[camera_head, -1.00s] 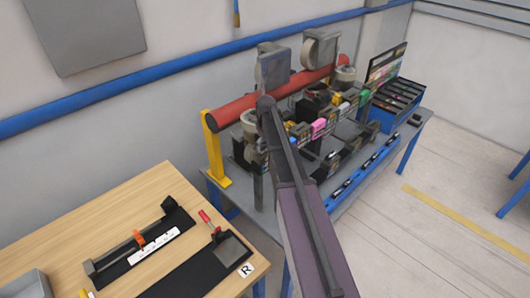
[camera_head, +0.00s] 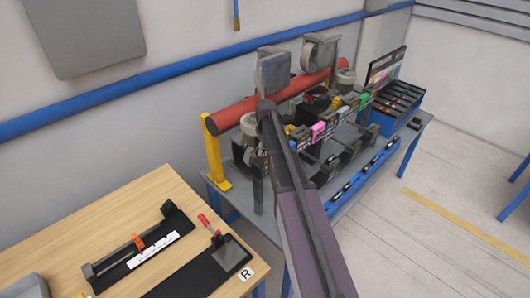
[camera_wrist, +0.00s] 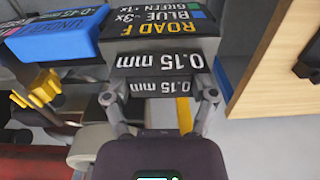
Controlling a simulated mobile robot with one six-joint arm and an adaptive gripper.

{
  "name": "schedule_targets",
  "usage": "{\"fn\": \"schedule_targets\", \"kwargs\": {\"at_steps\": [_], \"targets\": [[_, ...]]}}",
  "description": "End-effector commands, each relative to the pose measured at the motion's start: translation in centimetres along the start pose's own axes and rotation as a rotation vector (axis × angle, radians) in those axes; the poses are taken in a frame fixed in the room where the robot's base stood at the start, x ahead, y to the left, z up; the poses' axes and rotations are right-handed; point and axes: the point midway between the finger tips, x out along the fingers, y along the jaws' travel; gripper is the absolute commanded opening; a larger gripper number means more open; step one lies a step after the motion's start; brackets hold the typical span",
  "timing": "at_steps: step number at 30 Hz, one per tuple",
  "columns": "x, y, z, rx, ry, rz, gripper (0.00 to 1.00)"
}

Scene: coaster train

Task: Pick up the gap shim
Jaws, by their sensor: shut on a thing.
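In the wrist view my gripper (camera_wrist: 160,98) has its two fingers closed on the sides of a dark block marked "0.15 mm" (camera_wrist: 162,86), which I take to be the gap shim. Just beyond it is a larger black block (camera_wrist: 160,45) with "ROAD F", "BLUE -3x", "GREEN +1x" and "0.15 mm" on it. I cannot tell whether the two touch. In the head view my arm hides much of the rack area, and the shim cannot be made out there.
A blue labelled block (camera_wrist: 55,35) stands left of the black one. A wooden table (camera_head: 110,220) with black fixtures is at lower left. A grey bench (camera_head: 345,195) bears a red roller (camera_head: 225,117), yellow post (camera_head: 213,150) and blue tray (camera_head: 415,100).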

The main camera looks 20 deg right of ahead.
Motion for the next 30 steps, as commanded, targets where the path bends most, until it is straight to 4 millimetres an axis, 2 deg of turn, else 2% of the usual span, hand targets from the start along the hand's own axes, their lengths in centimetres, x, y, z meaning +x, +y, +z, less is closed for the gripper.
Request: {"fn": "schedule_targets", "kwargs": {"at_steps": [14,20,28,30], "targets": [[-0.5,0.0,0.0,-0.001,0.000,0.000,0.23],[-1.6,-0.1,0.0,-0.001,0.000,0.000,0.23],[-4.0,-0.1,0.0,-0.001,-0.001,-0.001,0.23],[-3.8,-0.5,1.9,0.001,-0.001,-0.001,0.23]]}}
